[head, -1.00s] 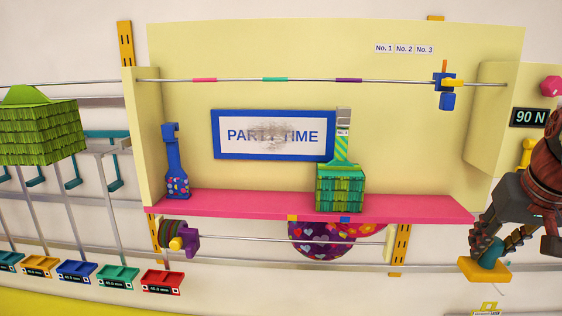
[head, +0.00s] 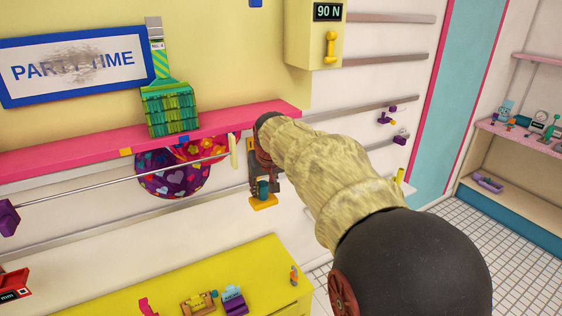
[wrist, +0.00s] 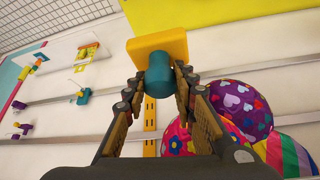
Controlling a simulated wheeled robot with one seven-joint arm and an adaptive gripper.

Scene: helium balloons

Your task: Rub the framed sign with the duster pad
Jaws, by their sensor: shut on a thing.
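The framed sign (head: 75,65) has a blue frame and reads "PARTY TIME", with a grey smudge over its middle letters. It hangs on the yellow back panel at the left of the head view, above the pink shelf (head: 60,150). The duster pad (head: 263,203) is a flat yellow-orange block with a teal handle. It also shows in the wrist view (wrist: 158,43). My gripper (head: 264,184) is shut on the teal handle, below the right end of the shelf, right of and lower than the sign. The pad touches nothing else that I can see.
A green fringed box (head: 171,110) with a striped, brush-like thing on it stands on the shelf, overlapping the sign's right edge. Patterned balloons (head: 172,175) float under the shelf. A yellow table (head: 210,275) with small items is below. A 90 N display (head: 328,11) is upper right.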

